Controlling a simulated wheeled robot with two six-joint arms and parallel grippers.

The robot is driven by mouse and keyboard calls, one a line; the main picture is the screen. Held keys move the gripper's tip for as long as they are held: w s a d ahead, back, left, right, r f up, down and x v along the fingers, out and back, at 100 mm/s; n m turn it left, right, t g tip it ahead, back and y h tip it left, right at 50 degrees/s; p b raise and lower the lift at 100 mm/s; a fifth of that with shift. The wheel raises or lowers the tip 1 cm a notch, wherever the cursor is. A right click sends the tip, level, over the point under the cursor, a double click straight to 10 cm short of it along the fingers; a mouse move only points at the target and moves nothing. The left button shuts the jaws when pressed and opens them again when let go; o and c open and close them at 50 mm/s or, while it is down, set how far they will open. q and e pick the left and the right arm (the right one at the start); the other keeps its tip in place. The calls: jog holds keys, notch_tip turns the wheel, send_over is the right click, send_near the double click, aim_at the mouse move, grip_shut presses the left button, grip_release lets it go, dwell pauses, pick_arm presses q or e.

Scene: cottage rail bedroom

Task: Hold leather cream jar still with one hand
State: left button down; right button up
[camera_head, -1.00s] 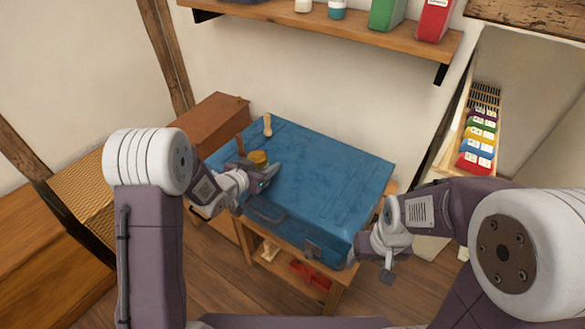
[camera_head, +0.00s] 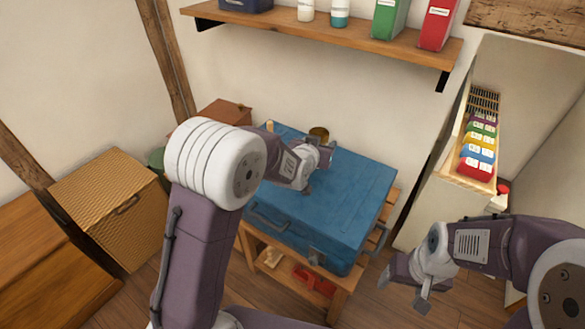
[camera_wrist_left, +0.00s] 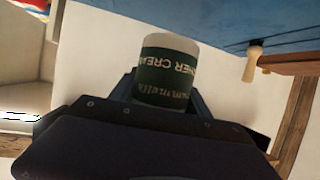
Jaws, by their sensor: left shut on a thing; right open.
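The leather cream jar (camera_head: 319,134) has a brownish top in the head view. In the left wrist view the jar (camera_wrist_left: 167,72) shows a dark green label with upside-down lettering and a pale end. My left gripper (camera_head: 322,156) is shut on the jar, over the back part of the blue case (camera_head: 335,200). The jar appears held clear of the case, but the exact gap cannot be told. My right gripper (camera_head: 404,292) is open and empty, right of the case's front corner and apart from it.
The blue case lies on a low wooden stand (camera_head: 338,300). A wooden-handled tool (camera_wrist_left: 253,64) is at the case's edge. A wall shelf (camera_head: 350,36) with bottles and boxes is above. A wicker box (camera_head: 110,205) stands left, and a cabinet (camera_head: 430,210) right.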

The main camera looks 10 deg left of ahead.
pick_arm(q)
jog(key=w+a+f, duration=0.1)
jog(key=a+f, duration=0.1)
jog(key=a, duration=0.1)
jog(key=a+f, duration=0.1)
jog(key=a, duration=0.2)
jog(key=w+a+f+b, duration=0.1)
jog(key=a+f, duration=0.1)
jog(key=a, duration=0.1)
jog(key=shift+w+f, duration=0.3)
notch_tip(320, 180, down, 4)
jog(key=shift+r+b, duration=0.25)
jog(key=shift+b, duration=0.5)
jog(key=shift+f, duration=0.35)
jog(key=shift+r, duration=0.1)
jog(key=shift+f, duration=0.2)
jog(key=c, duration=0.5)
grip_release()
